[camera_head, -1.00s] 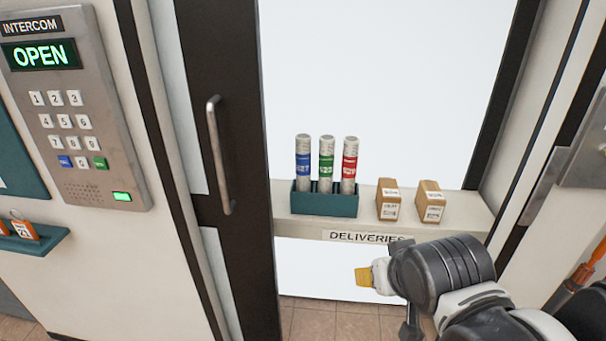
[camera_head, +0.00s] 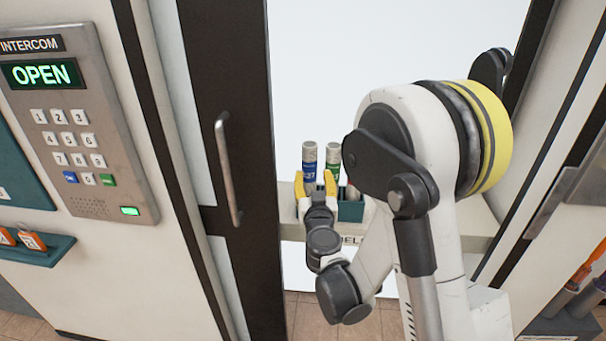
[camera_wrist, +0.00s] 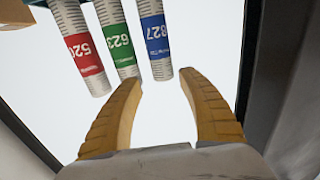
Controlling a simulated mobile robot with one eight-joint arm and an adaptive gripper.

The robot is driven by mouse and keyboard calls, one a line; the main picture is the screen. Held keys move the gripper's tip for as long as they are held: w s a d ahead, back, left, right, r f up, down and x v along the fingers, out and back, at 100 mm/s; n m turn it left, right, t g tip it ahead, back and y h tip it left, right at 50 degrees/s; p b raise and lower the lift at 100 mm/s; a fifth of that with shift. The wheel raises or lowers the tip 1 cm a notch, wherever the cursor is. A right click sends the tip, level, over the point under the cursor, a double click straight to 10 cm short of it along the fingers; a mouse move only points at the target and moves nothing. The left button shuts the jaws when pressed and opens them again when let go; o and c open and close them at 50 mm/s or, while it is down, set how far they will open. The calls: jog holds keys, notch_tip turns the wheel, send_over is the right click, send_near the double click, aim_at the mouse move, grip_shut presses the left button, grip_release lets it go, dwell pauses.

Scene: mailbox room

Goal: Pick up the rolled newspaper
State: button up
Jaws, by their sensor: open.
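Three rolled newspapers stand upright in a teal holder (camera_head: 350,212) on the deliveries shelf. The blue-labelled roll (camera_head: 309,160) and the green-labelled roll (camera_head: 333,160) show in the head view; the red one is mostly hidden behind my arm. The wrist view shows the red-labelled roll (camera_wrist: 83,52), the green-labelled roll (camera_wrist: 119,40) and the blue-labelled roll (camera_wrist: 156,38). My gripper (camera_head: 314,178) is open and empty in front of the blue roll. In the wrist view, the blue roll's end lies just ahead of the gap between my fingertips (camera_wrist: 161,78).
A dark door frame with a metal handle (camera_head: 228,170) stands left of the shelf (camera_head: 479,223). An intercom panel (camera_head: 75,125) is on the left wall. A cardboard box (camera_wrist: 14,13) shows at the wrist view's upper left corner. My arm covers much of the shelf's right side.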

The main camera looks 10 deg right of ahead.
aim_at(310, 160)
jog(key=w, duration=0.3)
jog(key=w+d, duration=0.1)
jog(key=w, duration=0.2)
jog(key=w+b, duration=0.1)
jog(key=w, duration=0.3)
jog(key=shift+d+f, duration=0.15)
jog(key=shift+d, duration=0.1)
jog(key=shift+w, duration=0.35)
grip_shut()
